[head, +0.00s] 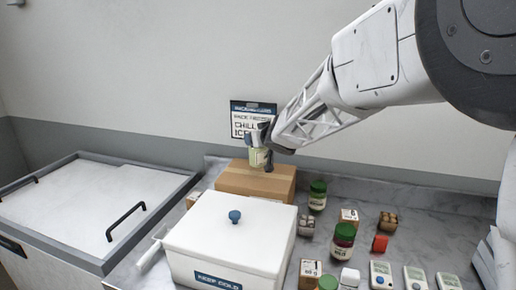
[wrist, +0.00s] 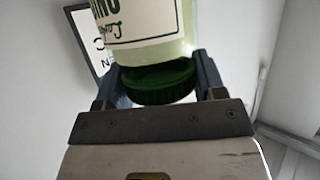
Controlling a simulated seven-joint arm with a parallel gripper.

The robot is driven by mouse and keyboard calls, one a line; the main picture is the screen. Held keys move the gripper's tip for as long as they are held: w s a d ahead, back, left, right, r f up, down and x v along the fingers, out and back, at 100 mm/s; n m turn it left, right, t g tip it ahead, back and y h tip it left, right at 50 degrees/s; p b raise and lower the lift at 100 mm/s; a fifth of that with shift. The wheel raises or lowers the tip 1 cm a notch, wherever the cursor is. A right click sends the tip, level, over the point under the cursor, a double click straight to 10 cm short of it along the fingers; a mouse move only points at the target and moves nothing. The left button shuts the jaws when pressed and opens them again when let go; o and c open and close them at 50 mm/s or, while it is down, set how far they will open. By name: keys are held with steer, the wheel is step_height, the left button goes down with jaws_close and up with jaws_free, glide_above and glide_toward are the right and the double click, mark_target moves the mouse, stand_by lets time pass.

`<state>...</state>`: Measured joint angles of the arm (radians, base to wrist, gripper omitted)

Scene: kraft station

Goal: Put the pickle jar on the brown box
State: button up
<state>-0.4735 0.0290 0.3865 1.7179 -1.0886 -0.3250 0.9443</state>
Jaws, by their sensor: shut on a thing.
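My gripper (head: 262,135) is shut on a jar (head: 257,158) with pale contents and a white label. The wrist view shows the fingers (wrist: 158,78) on both sides of the jar's green lid (wrist: 158,84), with the pale jar body (wrist: 150,48) beyond it. The jar looks about upright in the head view. The brown box (head: 262,186) is a closed carton with a tape strip, and the jar is over its top. I cannot tell whether the jar's base touches the box.
A white cooler (head: 225,238) with a blue knob stands in front of the box. Green-lidded jars (head: 343,242), small cartons (head: 349,216) and white devices (head: 415,277) stand on the marble counter to the right. A chest with handles (head: 85,205) is at left; a sign (head: 240,118) hangs behind.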

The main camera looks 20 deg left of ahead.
steer(key=shift+f, duration=1.7)
steer(key=shift+f, duration=0.1)
steer(key=o, duration=1.5)
steer(key=shift+f, duration=0.1)
steer(key=shift+s+d+r, duration=0.3)
steer(key=shift+r, duration=0.1)
steer(key=v, duration=1.1)
